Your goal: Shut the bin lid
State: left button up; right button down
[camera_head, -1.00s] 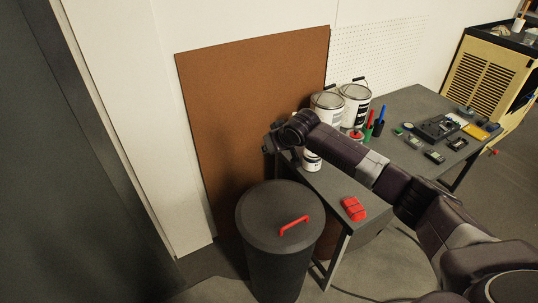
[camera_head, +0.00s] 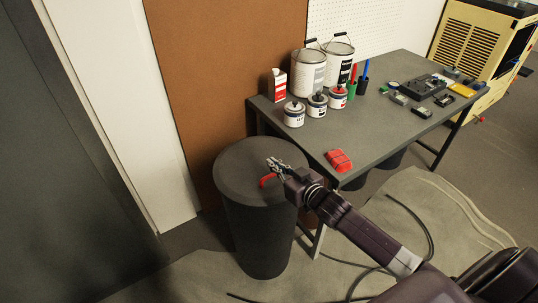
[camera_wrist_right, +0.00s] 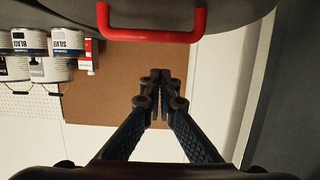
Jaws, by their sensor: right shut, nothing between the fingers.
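The bin (camera_head: 262,235) is a tall dark grey cylinder standing on the floor left of the table. Its round lid (camera_head: 237,167) lies flat across the top, and in the head view it appears closed. A red handle (camera_head: 268,180) sits on the lid, partly hidden by my right gripper. My right gripper (camera_head: 275,163) is over the lid, close to the handle. In the right wrist view the gripper (camera_wrist_right: 158,80) is shut and empty. My left gripper is out of view.
The grey table (camera_head: 385,128) right of the bin holds paint cans (camera_head: 309,72), small tins (camera_head: 294,114), a red object (camera_head: 339,160) and tools. A brown board (camera_head: 215,75) leans on the wall behind. A dark cable (camera_head: 410,213) lies on the floor.

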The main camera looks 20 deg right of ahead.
aim_at(276, 188)
jog(key=f, duration=0.2)
jog(key=s+f+b, duration=0.1)
jog(key=f, duration=0.1)
jog(key=shift+s, duration=0.2)
jog(key=shift+s+f, duration=0.35)
jog(key=shift+f, duration=0.35)
jog(key=shift+r, duration=0.1)
jog(key=r+p, duration=0.2)
jog(key=w+r+p, duration=0.1)
jog(key=r+p, duration=0.1)
jog(key=r, duration=0.1)
jog(key=shift+w, duration=0.2)
jog(key=shift+s+r, duration=0.1)
jog(key=shift+s, duration=0.25)
jog(key=s+d+b, duration=0.1)
jog(key=s, duration=0.8)
jog(key=shift+d+f, duration=0.15)
jog(key=shift+f, duration=0.2)
